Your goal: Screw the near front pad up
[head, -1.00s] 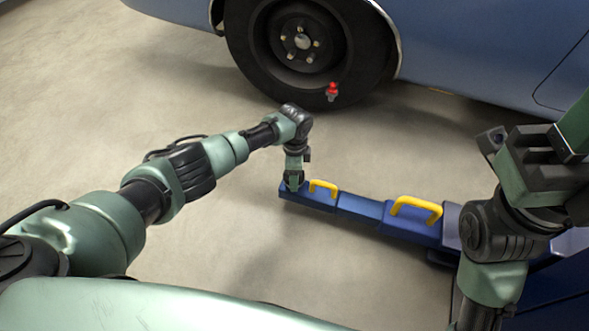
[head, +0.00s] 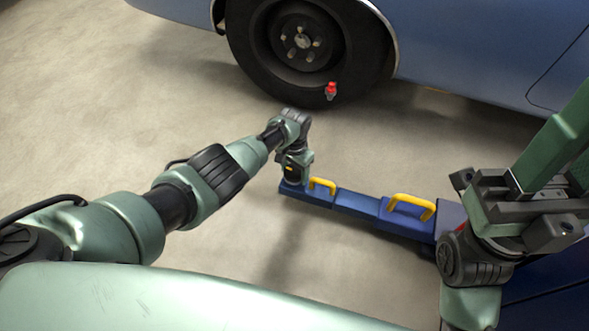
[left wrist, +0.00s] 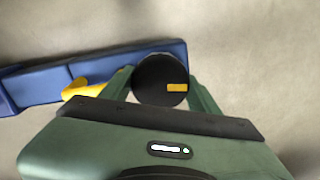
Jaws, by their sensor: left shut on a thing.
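The near front pad (left wrist: 155,82) is a round black disc with a yellow mark, at the end of a blue lift arm (head: 359,203). In the left wrist view my left gripper (left wrist: 163,88) has its two green fingers on either side of the disc, shut on it. In the head view the left gripper (head: 293,178) points down at the left end of the lift arm and largely hides the pad. The right arm's end (head: 510,205) shows at the right edge, away from the pad; its finger opening cannot be made out.
Yellow handles (head: 411,205) stand up from the lift arm. A blue car with a dark wheel (head: 303,50) is behind. A small red-topped thing (head: 331,91) shows in front of the tyre. Bare floor (head: 110,110) lies to the left.

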